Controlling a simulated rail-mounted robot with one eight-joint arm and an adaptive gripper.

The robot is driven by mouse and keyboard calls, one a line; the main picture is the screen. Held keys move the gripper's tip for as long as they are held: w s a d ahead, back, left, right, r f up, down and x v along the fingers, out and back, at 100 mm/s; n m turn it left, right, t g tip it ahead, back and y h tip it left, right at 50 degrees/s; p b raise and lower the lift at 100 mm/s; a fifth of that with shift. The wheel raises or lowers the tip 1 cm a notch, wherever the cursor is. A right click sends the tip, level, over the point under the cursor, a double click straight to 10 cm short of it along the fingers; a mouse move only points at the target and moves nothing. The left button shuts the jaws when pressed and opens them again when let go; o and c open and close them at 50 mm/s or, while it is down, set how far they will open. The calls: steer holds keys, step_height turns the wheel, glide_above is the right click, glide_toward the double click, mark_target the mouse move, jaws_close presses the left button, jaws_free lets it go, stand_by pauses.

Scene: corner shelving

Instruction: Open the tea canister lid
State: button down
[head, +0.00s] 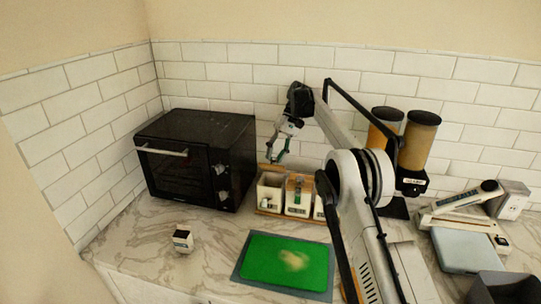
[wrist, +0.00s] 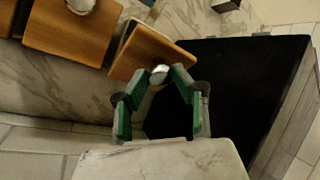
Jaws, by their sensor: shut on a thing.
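A row of white canisters stands on the counter right of the oven. The tea canister, which I take to be the one nearest the oven (head: 270,194), is below my gripper (head: 277,157) in the head view. In the wrist view my gripper (wrist: 160,76) has its green-padded fingertips closed on the silver knob (wrist: 160,70) of a square wooden lid (wrist: 142,55). This lid sits turned relative to the neighbouring lid, and a pale canister edge (wrist: 124,40) shows beside it. Whether the lid is clear of the canister is hard to tell.
A black oven (head: 195,158) stands close beside the canisters. A neighbouring wooden lid (wrist: 68,30) is close on the other side. A green cutting board (head: 286,264) and a small white box (head: 183,241) lie in front. Bare counter shows between box and board. Tall dispensers (head: 418,140) stand right.

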stand_by(0.5)
steer(key=c, duration=1.4)
jaws_free()
steer(key=shift+c, duration=0.2)
steer(key=shift+a, duration=0.15)
